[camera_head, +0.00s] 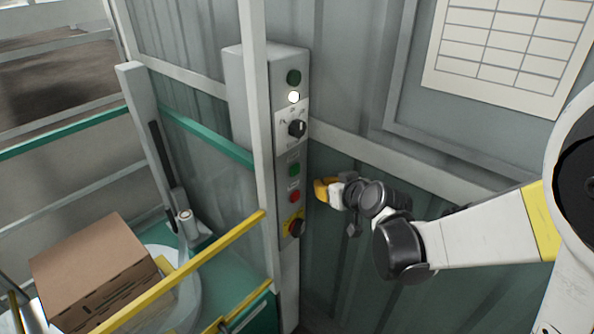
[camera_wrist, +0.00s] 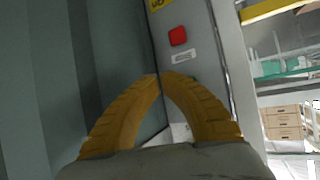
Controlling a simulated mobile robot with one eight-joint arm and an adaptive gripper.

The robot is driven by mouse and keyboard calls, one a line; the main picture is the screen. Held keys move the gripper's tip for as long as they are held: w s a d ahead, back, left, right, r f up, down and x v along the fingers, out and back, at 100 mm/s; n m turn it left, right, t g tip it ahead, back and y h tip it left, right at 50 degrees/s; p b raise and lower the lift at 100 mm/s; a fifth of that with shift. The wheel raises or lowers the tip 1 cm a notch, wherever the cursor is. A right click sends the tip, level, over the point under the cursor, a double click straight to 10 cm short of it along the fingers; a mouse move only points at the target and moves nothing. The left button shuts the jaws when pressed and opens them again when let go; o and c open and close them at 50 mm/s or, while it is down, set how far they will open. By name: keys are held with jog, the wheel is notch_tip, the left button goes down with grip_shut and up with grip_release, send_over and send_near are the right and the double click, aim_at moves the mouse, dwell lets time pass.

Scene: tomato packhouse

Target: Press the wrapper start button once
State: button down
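The control panel (camera_head: 290,145) is a narrow grey box on a post. Its green button (camera_head: 294,169), apparently the start button, sits above a red button (camera_head: 295,196). My gripper (camera_head: 319,190), with yellow fingers, is just right of the panel, about level with the red button and apart from it. In the wrist view my gripper's fingertips (camera_wrist: 159,76) meet, with nothing visible between them.
The panel also carries a dark green round fitting (camera_head: 294,77), a lit white lamp (camera_head: 294,97), a black selector knob (camera_head: 297,128) and a knob on a yellow plate (camera_head: 297,227). A yellow rail (camera_head: 190,265) and a cardboard box (camera_head: 90,270) are at left. Corrugated wall lies behind my arm.

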aim_at(295, 170)
jog(key=shift+w+a, duration=0.75)
jog(key=shift+a, duration=0.2)
jog(key=shift+w+a, duration=0.75)
jog(key=shift+a, duration=0.2)
jog(key=shift+a, duration=0.1)
jog(key=shift+w+a, duration=0.25)
